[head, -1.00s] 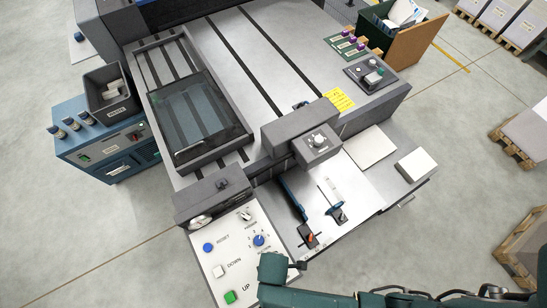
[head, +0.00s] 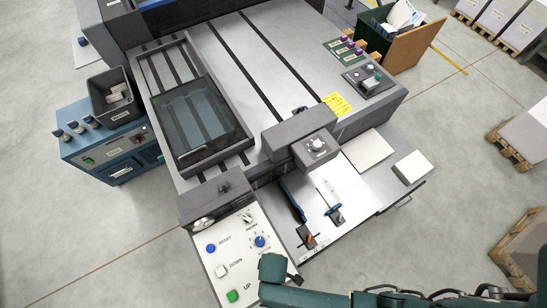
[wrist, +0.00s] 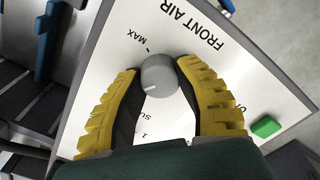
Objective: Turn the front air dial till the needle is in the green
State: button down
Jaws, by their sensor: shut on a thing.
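The front air dial (wrist: 161,78) is a round grey knob with a short white mark, on a white panel lettered FRONT AIR and MAX, in the wrist view. My gripper (wrist: 158,70) has its yellow-backed, dark-padded fingers on either side of the knob and is shut on it. The white mark points toward the lower left of that view, away from MAX. My fingers and the held dial are hidden in the head view.
A green button (wrist: 265,127) is on the panel right of my fingers. In the head view, a panel (head: 240,255) carries RESET, DOWN and UP buttons and dials beside my teal arm. A shelf with tools (head: 320,215) lies right of it.

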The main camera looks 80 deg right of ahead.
jog(key=shift+f, duration=0.1)
jog(key=c, duration=0.6)
grip_release()
notch_tip(320, 180, up, 12)
jog(key=shift+r, duration=0.1)
dwell(2.4)
